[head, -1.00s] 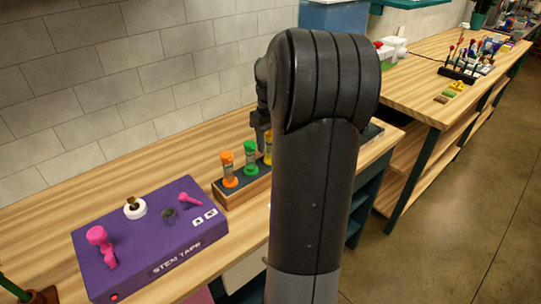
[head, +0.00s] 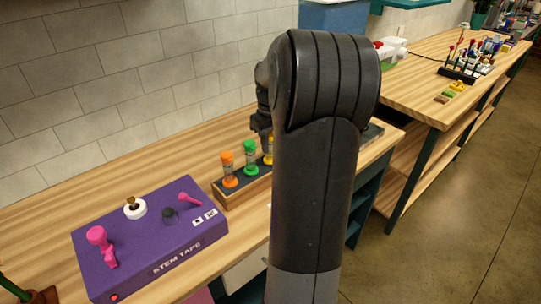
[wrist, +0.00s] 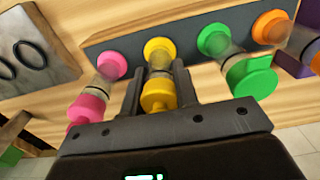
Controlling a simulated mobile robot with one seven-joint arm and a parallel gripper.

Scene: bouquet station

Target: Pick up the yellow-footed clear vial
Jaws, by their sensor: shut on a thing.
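The yellow-footed clear vial (wrist: 159,62) stands in the wrist view between other vials, its yellow foot at the dark top of the wooden rack (wrist: 130,38) and its yellow end toward me. My gripper (wrist: 160,88) is shut on it, one finger on each side. In the head view a small part of the yellow vial (head: 268,150) shows beside my arm, which hides the rest. My gripper (head: 262,125) is partly hidden there too. I cannot tell whether the foot touches the rack.
A pink vial (wrist: 99,88) stands left of my gripper, a green vial (wrist: 232,60) close on its right, and an orange vial (wrist: 285,35) beyond. The purple stem tape box (head: 150,240) sits left of the rack. Bare wood lies behind the rack.

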